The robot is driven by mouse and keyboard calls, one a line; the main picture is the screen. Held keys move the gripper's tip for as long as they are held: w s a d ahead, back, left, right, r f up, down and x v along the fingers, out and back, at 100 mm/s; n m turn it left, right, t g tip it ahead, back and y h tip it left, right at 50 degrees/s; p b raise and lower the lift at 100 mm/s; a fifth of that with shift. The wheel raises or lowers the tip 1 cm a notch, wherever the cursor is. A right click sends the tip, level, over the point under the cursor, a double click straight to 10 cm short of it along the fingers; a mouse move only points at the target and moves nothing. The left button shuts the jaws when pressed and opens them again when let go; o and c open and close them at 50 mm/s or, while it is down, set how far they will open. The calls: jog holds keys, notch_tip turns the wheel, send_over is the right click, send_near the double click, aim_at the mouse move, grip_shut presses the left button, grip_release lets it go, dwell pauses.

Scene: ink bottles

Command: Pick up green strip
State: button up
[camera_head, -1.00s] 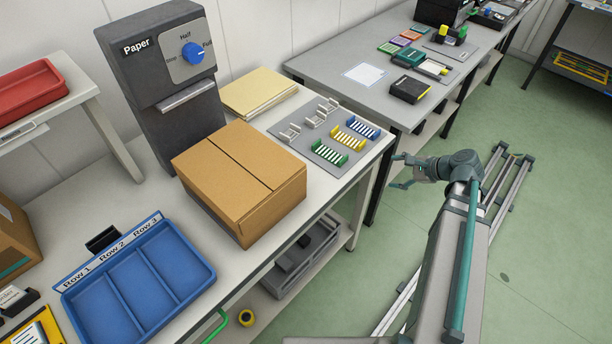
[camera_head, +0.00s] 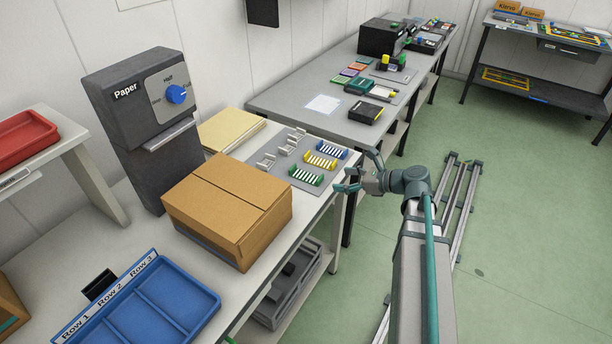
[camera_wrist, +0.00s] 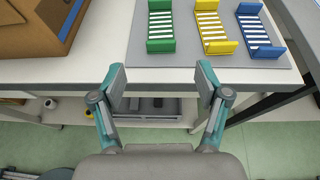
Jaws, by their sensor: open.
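The green strip (camera_head: 306,176) is a green-ended holder with white slats. It lies on a grey mat (camera_head: 276,186) near the table's right edge. In the wrist view the green strip (camera_wrist: 160,27) lies ahead of my gripper (camera_wrist: 160,82), at the top middle. My gripper (camera_head: 359,175) is open and empty, just off the table's edge, to the right of the strip in the head view and apart from it. The yellow strip (camera_wrist: 212,30) and blue strip (camera_wrist: 259,31) lie beside the green one on the mat.
A cardboard box (camera_head: 228,207) stands left of the mat; its corner shows in the wrist view (camera_wrist: 40,28). White empty holders (camera_head: 290,142) lie behind the strips. A second table (camera_head: 275,98) stands beyond. The blue tray (camera_head: 150,305) is at the front left.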

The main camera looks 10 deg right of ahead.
aim_at(321, 178)
jog(key=shift+p+x, duration=0.9)
jog(key=shift+x, duration=2.9)
jog(key=shift+d, duration=0.1)
jog(key=shift+c, duration=0.2)
jog(key=c, duration=0.8)
